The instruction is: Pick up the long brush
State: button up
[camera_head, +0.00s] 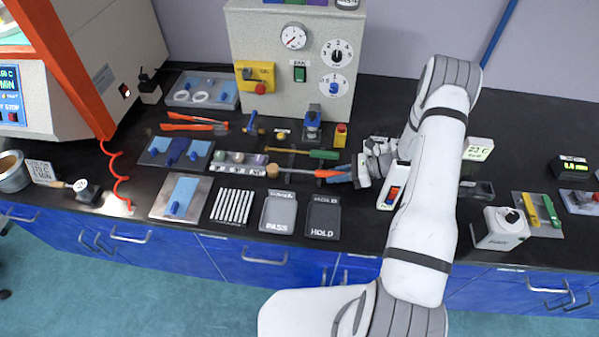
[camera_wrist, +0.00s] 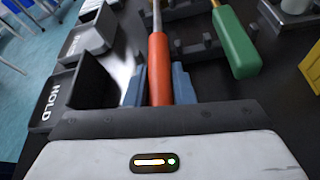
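The long brush has an orange handle (camera_head: 329,173) and a thin shaft running left to a round tan head (camera_head: 273,170) in the head view. In the wrist view its orange handle (camera_wrist: 158,70) points up and away between my blue fingers. My gripper (camera_head: 342,176) reaches in from the right, and its fingers (camera_wrist: 159,88) lie against both sides of the handle. It appears shut on the handle. Whether the brush is clear of its rest is hard to tell.
A green-handled tool (camera_head: 323,154) lies just behind, on a dark rack (camera_wrist: 195,45). The HOLD tray (camera_head: 323,217) and PASS tray (camera_head: 278,213) stand in front. A palette of small colored pots (camera_head: 240,160) is to the left. The grey machine (camera_head: 295,60) stands behind.

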grip_shut()
jog(key=shift+r, duration=0.15)
